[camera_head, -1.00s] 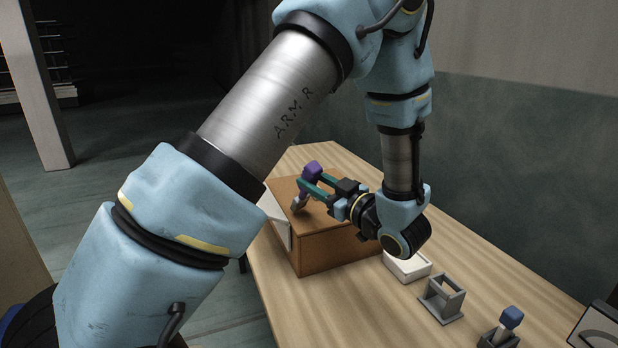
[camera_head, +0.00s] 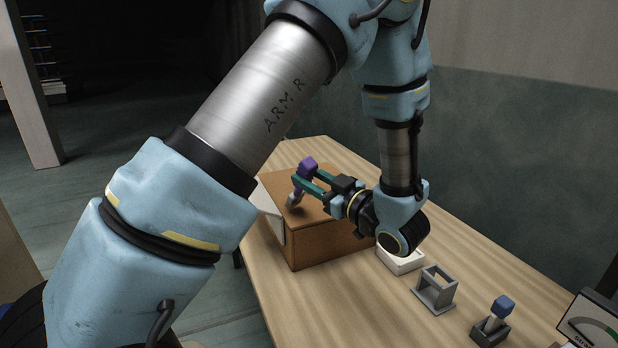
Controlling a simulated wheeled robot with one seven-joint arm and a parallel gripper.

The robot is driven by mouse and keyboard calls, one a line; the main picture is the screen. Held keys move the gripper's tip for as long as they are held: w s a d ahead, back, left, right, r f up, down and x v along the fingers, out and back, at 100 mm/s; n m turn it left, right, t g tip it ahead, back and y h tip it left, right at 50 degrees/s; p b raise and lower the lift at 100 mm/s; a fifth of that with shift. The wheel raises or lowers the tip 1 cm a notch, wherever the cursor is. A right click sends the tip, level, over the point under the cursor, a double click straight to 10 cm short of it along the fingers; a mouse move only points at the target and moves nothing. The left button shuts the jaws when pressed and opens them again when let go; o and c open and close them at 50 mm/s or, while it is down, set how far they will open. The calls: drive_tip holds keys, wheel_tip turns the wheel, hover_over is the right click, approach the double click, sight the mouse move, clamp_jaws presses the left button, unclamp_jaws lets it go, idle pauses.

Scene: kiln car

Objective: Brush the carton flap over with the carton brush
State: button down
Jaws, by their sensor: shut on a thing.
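My gripper (camera_head: 298,184) is shut on the purple-handled brush (camera_head: 307,166). The brush is tilted, with its pale head (camera_head: 292,200) low over the top of the brown carton (camera_head: 330,243). I cannot tell whether the head touches the carton top. The white carton flap (camera_head: 268,207) hangs out and down at the carton's left side. My arm hides part of the flap and the carton's far left side.
A white tray (camera_head: 404,263) sits right of the carton, partly behind my wrist. A gauge (camera_head: 592,325) stands at the right edge.

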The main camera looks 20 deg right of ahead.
drive_tip(key=shift+f, duration=0.35)
idle(0.4)
drive_tip(key=shift+w+a, duration=0.2)
drive_tip(key=shift+w, duration=1.25)
drive_tip(key=shift+w+a, duration=0.15)
drive_tip(key=shift+w, duration=1.25)
drive_tip(key=shift+w+b, duration=0.1)
drive_tip(key=shift+b, duration=0.2)
drive_tip(key=shift+w+a, duration=0.2)
drive_tip(key=shift+w, duration=1.2)
drive_tip(key=shift+w+a, duration=0.2)
drive_tip(key=shift+w, duration=1.2)
drive_tip(key=w, duration=0.3)
drive_tip(key=w+b, duration=0.1)
drive_tip(key=w, duration=0.1)
drive_tip(key=shift+w+a, duration=0.35)
